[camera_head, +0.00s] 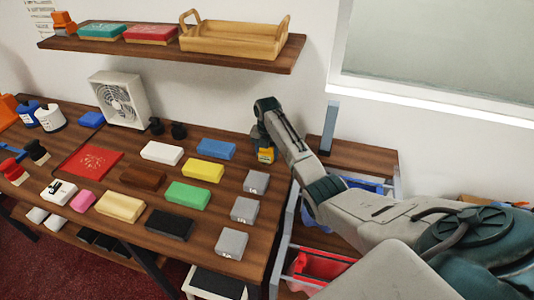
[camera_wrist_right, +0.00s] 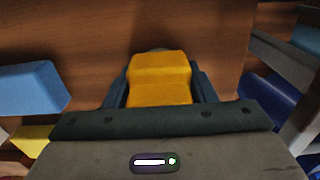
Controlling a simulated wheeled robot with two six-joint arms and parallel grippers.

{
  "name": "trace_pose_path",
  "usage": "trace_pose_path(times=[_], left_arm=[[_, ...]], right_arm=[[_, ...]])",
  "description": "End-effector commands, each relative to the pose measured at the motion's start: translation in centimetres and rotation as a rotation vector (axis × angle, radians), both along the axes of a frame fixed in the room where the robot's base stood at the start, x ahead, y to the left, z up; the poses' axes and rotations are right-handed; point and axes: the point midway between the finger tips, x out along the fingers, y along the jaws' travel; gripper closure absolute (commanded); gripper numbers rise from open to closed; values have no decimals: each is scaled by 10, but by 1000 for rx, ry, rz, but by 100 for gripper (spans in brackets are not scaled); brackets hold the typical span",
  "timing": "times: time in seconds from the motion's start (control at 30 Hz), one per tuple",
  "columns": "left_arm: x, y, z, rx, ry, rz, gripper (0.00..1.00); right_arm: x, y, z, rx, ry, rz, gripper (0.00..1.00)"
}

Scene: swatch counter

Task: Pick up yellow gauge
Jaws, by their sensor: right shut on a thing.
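The yellow gauge (camera_wrist_right: 160,80) is a small stepped yellow block, seen in the right wrist view between the fingers of my right gripper (camera_wrist_right: 158,90). In the head view the yellow gauge (camera_head: 265,155) shows just below my right gripper (camera_head: 264,146), near the right end of the wooden counter. My right gripper is shut on it and points down. Part of the gauge is hidden by the gripper. Whether it touches the counter I cannot tell. My left gripper is not in view.
Several coloured blocks lie left of my right gripper, the blue block (camera_head: 216,149) and yellow block (camera_head: 203,170) closest. Grey blocks (camera_head: 256,181) line the counter's right side. A shelf (camera_head: 170,48) with a wooden tray (camera_head: 235,40) hangs above. A red bin (camera_head: 318,266) stands lower right.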

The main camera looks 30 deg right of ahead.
Motion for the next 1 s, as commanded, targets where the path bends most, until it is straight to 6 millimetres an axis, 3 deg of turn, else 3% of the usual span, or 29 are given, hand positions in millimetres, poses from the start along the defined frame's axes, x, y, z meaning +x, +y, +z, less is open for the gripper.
trace_pose_path(times=[0.37,0.87,1.0], left_arm=[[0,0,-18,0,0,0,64],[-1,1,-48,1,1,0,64],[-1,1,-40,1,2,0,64]], right_arm=[[2,-1,31,0,-6,0,76],[-19,107,42,3,-2,3,76],[-24,130,49,3,-2,2,76]])
